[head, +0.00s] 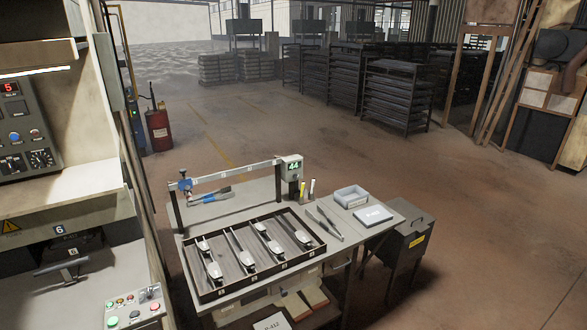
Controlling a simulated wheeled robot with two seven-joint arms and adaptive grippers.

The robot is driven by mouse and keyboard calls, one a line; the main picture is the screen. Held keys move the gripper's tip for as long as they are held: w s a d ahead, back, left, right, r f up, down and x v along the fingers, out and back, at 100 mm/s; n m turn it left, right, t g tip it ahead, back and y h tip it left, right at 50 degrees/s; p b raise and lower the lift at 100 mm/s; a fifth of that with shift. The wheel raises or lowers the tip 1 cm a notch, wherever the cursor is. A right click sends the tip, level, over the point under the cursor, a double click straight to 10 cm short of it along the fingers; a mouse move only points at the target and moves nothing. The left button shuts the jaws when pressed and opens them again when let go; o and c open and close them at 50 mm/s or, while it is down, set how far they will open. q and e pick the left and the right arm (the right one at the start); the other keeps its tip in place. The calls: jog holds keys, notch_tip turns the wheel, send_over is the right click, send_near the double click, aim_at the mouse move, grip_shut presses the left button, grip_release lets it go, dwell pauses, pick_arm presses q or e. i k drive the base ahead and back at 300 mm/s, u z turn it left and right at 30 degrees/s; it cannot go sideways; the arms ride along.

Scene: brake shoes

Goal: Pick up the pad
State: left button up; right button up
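A flat white-topped block with dark lettering (373,215) lies at the right end of the workbench; it may be the pad, but I cannot tell for sure. A dark-rimmed tray (318,247) at the front of the bench holds several curved metal pieces with pale ends, such as one at the tray's left (214,270). These look like brake shoes, and I cannot tell whether any carries a pad. Neither of my grippers shows in the head view.
A grey bin (351,195), a dark slim tool (328,224) and a blue-handled tool (212,197) are on the bench. A machine with a button box (134,311) stands left. Open floor (480,230) lies right.

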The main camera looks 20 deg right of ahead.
aim_at(215, 275)
jog(key=u, duration=0.35)
jog(key=i, duration=1.45)
jog(key=u, duration=0.5)
